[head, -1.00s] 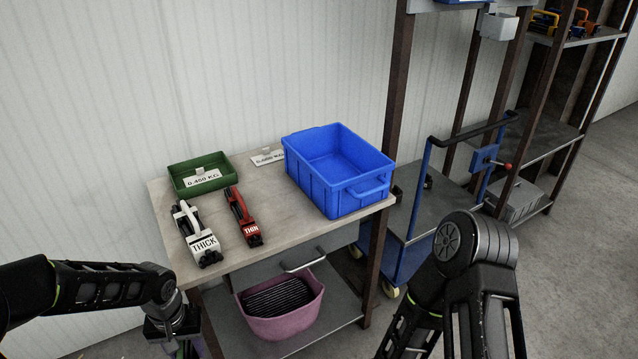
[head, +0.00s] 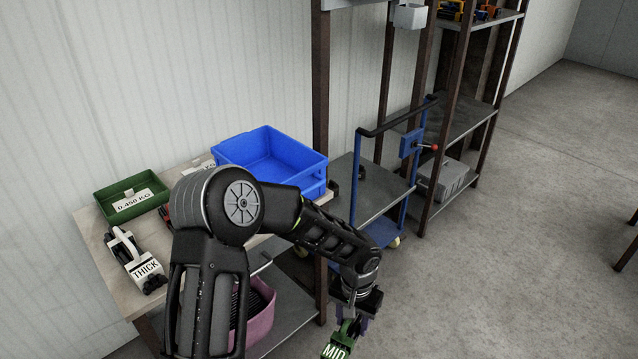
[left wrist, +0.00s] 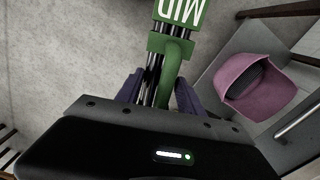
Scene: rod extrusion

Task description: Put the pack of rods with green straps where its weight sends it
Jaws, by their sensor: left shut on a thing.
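The pack of rods with green straps (head: 336,350), labelled MID, hangs in my left gripper (head: 352,316) at the lower middle of the head view, clear of the table. In the left wrist view, the pack's dark rods and green handle (left wrist: 178,55) lie between the purple fingers, which are shut on it. A green tray (head: 104,208) with a card reading 0.450 KG stands on the table (head: 90,238). A blue crate (head: 290,182) stands further right, with another, partly hidden KG card (head: 199,165) beside it. My right gripper is out of view.
A white pack (head: 130,252) labelled THICK lies on the table; a red pack (head: 165,213) is mostly hidden behind my arm. A pink bin (head: 262,325) with dark contents sits on the lower shelf. A blue trolley (head: 362,218) stands right of the table.

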